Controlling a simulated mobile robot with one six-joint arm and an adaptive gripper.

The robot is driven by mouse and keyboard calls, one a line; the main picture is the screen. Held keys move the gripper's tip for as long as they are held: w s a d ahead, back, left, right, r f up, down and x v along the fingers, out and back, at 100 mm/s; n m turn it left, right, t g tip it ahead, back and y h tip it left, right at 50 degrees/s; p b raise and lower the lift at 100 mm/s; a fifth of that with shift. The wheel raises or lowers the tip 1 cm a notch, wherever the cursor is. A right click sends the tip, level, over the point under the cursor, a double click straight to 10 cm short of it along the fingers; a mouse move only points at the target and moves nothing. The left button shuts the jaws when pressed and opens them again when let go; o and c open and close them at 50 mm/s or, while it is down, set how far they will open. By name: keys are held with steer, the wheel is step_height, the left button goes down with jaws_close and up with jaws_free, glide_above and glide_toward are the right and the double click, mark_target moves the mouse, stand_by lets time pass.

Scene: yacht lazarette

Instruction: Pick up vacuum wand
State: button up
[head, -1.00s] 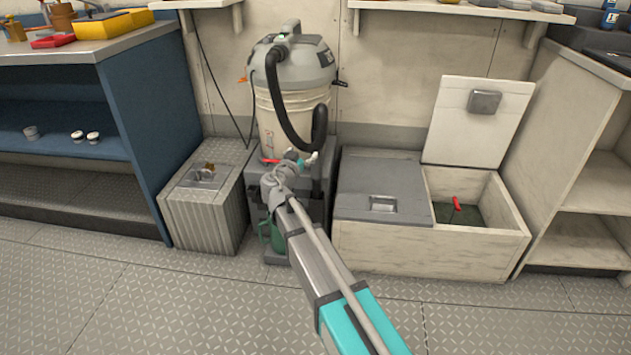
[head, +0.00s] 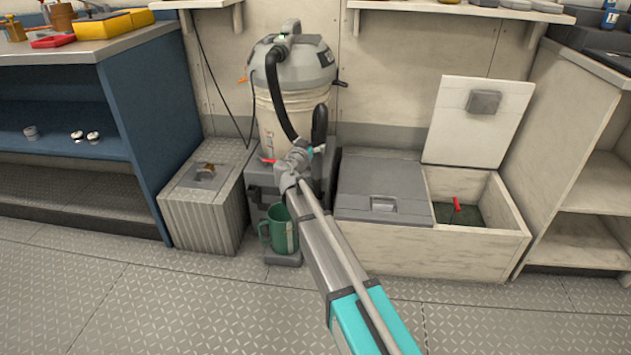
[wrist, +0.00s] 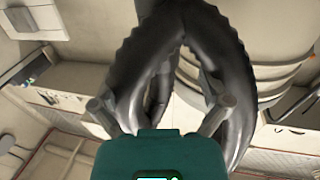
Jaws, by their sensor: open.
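The vacuum (head: 292,65) stands against the back wall, with a black hose (head: 274,95) curving down its front. A black upright handle, seemingly the vacuum wand (head: 320,122), is at the vacuum's right front. My gripper (head: 307,153) is just below and in front of the handle; whether they touch is unclear. In the wrist view my gripper (wrist: 162,106) is open. Dark, ribbed curved shapes (wrist: 232,70) arch close in front of it and cross its right finger. I cannot tell which part there is the wand.
A green mug (head: 278,235) stands low in front of the vacuum's base. A ribbed grey box (head: 203,220) is on the left. A pale bin (head: 430,250) with one lid raised is on the right. The front floor (head: 190,310) is clear.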

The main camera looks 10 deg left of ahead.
mark_target(315, 137)
steer(key=shift+x, duration=2.55)
steer(key=shift+f, duration=0.1)
steer(key=shift+c, duration=0.2)
steer(key=c, duration=1.2)
step_height(315, 137, up, 28)
steer(key=p, duration=2.7)
steer(key=shift+p, duration=0.4)
steer(key=shift+s, duration=0.1)
